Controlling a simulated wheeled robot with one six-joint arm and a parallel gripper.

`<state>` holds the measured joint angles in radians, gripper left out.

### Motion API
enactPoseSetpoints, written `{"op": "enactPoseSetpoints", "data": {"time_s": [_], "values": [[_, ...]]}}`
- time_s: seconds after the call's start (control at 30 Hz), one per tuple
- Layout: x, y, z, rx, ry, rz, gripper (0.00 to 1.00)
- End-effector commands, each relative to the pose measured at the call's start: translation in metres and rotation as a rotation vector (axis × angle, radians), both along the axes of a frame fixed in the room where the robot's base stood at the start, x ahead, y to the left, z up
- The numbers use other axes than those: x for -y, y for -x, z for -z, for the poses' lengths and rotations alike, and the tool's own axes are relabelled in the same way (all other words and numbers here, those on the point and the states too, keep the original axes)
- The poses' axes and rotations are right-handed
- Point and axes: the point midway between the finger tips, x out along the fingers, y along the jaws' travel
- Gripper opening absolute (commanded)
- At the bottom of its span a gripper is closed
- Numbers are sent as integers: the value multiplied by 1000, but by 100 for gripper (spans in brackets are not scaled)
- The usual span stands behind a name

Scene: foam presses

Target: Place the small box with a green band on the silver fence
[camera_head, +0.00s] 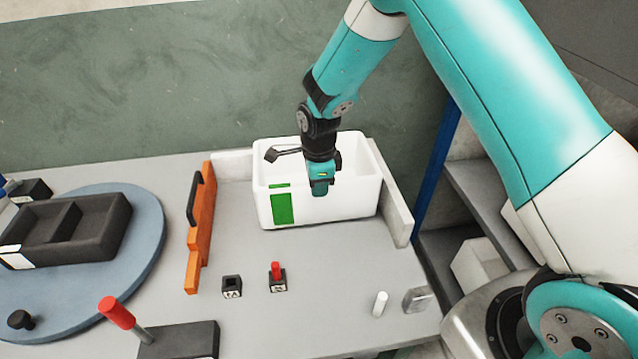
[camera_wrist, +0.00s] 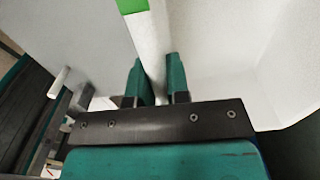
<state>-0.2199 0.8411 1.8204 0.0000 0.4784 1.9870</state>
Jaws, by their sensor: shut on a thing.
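The white open-topped box (camera_head: 340,207) with a green band (camera_head: 282,208) on its front stands upright at the back right of the table, in the corner formed by a silver-grey fence (camera_head: 397,212). I cannot tell whether it touches the fence or is slightly raised. My gripper (camera_head: 320,190) points down at the box's front wall, right of the band. In the wrist view, the fingers (camera_wrist: 158,78) are shut on the box's white wall (camera_wrist: 150,45), one on each side. A green patch shows at the top edge. The inside of the box is partly hidden.
An orange fence (camera_head: 200,240) with a black handle stands left of the box. A round blue-grey plate (camera_head: 148,230) holds a dark tray (camera_head: 95,222). Small blocks (camera_head: 231,287), a white peg (camera_head: 380,303) and a red-knobbed lever (camera_head: 117,312) are nearer the front.

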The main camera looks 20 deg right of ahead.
Motion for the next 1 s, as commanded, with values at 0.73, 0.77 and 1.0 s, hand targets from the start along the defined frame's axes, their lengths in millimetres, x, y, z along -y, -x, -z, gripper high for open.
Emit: {"op": "enactPoseSetpoints", "data": {"time_s": [0.73,0.77,1.0], "values": [[0,-1,-25,6,-2,0,42],[0,-1,-31,6,-2,0,42],[0,-1,-84,5,-1,0,42]]}}
